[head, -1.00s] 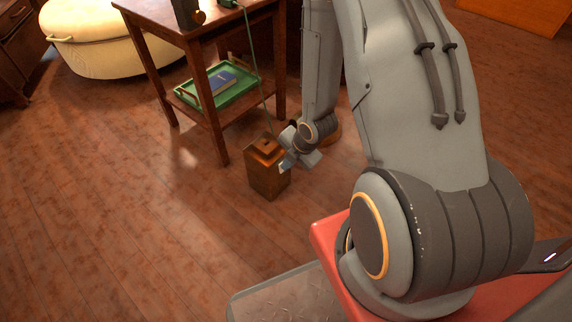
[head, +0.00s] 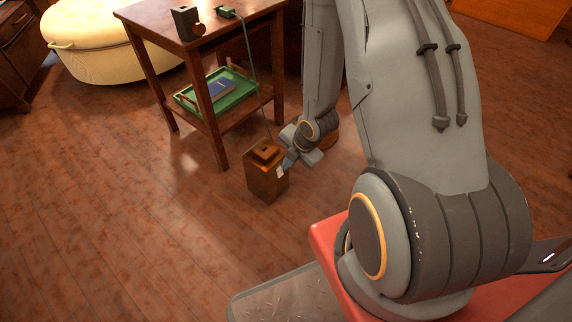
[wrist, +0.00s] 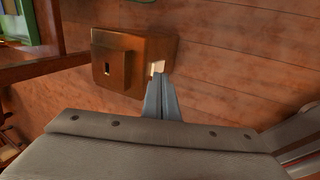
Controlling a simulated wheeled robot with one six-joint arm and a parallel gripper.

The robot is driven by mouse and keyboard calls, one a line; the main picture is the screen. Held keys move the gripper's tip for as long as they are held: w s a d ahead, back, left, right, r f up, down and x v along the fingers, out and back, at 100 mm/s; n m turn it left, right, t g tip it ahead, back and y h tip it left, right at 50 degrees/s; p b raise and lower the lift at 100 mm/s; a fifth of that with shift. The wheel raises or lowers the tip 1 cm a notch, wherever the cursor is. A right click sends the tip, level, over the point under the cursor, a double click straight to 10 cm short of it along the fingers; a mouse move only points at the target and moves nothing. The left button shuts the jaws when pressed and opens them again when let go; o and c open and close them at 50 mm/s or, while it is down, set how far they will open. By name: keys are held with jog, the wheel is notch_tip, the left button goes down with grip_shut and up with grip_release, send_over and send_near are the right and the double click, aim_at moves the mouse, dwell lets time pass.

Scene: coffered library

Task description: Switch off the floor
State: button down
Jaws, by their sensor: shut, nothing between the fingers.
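A brown wooden box (head: 260,182) stands on the floor beside the table, with a smaller raised block on top that has a dark slot. A small white switch plate (head: 280,173) is on its side facing my gripper (head: 287,166). In the wrist view the box (wrist: 150,48) is ahead, and the white plate (wrist: 157,67) shows at its near right edge. My gripper's fingers (wrist: 159,78) are shut and empty, with their tips at the plate's lower edge. I cannot tell whether they touch it. The fingertips partly hide the plate.
A wooden table (head: 160,20) stands behind the box, with a small dark device (head: 185,22) on top and a green tray (head: 240,95) holding a blue book on its lower shelf. A green cord hangs down towards the box. A cream pouf (head: 100,45) is at back left. Floor at left is clear.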

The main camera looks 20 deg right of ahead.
jog(key=p+v, duration=0.1)
jog(key=v, duration=0.4)
jog(key=shift+p, duration=0.35)
